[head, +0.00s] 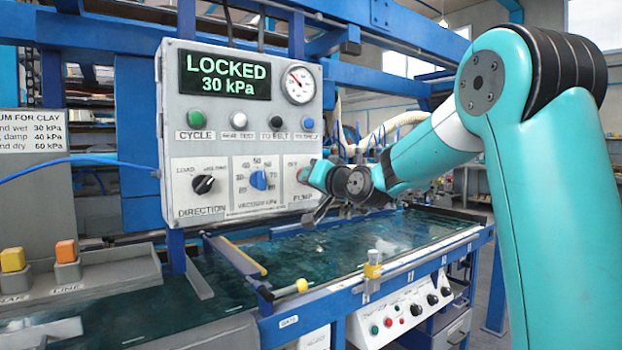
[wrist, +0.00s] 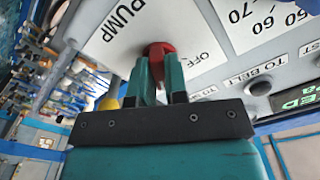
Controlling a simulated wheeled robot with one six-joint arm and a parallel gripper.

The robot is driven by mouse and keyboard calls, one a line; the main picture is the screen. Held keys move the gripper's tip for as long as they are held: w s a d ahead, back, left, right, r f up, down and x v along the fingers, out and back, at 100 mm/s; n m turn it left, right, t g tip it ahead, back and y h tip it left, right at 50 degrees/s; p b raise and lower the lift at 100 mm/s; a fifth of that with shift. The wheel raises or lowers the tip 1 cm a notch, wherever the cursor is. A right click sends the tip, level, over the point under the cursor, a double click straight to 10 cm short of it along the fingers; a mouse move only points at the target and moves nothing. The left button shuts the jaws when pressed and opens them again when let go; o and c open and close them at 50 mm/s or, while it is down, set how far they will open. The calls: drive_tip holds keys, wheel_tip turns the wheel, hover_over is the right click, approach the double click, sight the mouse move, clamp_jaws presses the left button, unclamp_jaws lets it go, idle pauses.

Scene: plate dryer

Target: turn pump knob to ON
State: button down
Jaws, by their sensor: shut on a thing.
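The pump knob is red and sits at the lower right of the grey control panel (head: 230,135). In the wrist view the red pump knob (wrist: 158,49) shows between my fingertips, with the PUMP and OFF labels beside it. In the head view only a bit of the red knob (head: 303,174) shows; my gripper (head: 311,178) covers the rest. My gripper (wrist: 160,72) is shut on the knob. The ON label is hidden, and I cannot tell which way the knob points.
The panel's display (head: 225,75) reads LOCKED, 30 kPa. A blue vacuum dial (head: 259,180) and a black direction knob (head: 203,184) sit left of the pump knob. A row of buttons (head: 194,118) runs above. A long water-filled tank (head: 380,238) lies below my gripper.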

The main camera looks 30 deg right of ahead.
drive_tip(key=shift+m, duration=1.4)
drive_tip(key=c, duration=1.1)
unclamp_jaws()
drive_tip(key=shift+c, duration=0.2)
drive_tip(key=s+b, duration=0.3)
drive_tip(key=s, duration=1.4)
drive_tip(key=shift+s+d, duration=0.25)
